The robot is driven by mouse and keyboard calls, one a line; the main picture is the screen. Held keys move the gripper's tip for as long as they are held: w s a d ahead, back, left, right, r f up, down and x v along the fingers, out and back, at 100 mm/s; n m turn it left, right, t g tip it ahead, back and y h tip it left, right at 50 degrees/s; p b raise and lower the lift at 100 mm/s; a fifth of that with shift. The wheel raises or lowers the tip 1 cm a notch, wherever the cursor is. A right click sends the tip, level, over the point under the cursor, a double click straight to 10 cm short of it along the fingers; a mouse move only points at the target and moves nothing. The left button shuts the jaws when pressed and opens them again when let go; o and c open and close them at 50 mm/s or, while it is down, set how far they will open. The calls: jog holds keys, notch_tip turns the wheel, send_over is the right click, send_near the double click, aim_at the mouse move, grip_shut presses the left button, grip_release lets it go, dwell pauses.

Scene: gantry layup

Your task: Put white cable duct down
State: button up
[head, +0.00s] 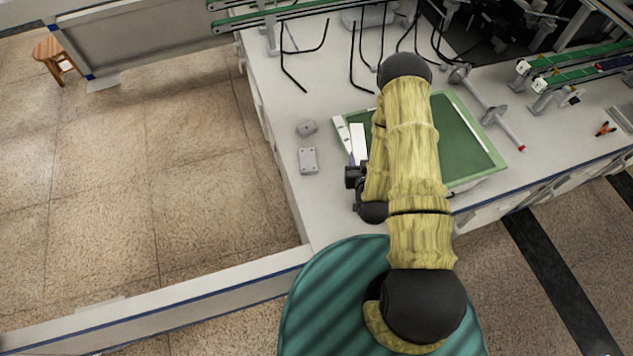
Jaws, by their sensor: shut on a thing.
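The white cable duct (358,141) is a short pale bar at the left end of a green tray (464,148) on the workbench. My gripper (356,159) is at the near end of the duct and shut on it, mostly hidden behind my yellow-sleeved arm. From this view I cannot tell whether the duct touches the tray or is held above it. Another pale strip (342,132) lies just left of the duct, along the tray's left edge. My arm covers the middle of the tray.
Bent black rods (305,70) hang over the back. A grey shaft (495,110) and a small orange item (605,129) lie at the right. Bare bench shows left of the tray.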

jog(key=shift+s+a, duration=0.1)
jog(key=shift+w+a+f+b, duration=0.1)
jog(key=shift+w+f+b, duration=0.35)
jog(key=shift+b, duration=0.4)
jog(key=w+a+f+m+h+b, duration=0.3)
jog(key=w+a+f+h+b, duration=0.15)
jog(key=b, duration=1.25)
jog(key=s+a+f+m+g+h+b, duration=0.1)
jog(key=s+a+f+b, duration=0.3)
jog(key=a+b, duration=0.5)
jog(key=s+m+h+b, duration=0.1)
jog(key=s+b, duration=0.1)
jog(key=b, duration=0.3)
jog(key=shift+m+g, duration=0.3)
jog(key=shift+m, duration=0.1)
jog(key=shift+a, duration=0.1)
jog(key=shift+f+b, duration=1.55)
jog(key=shift+f, duration=1.5)
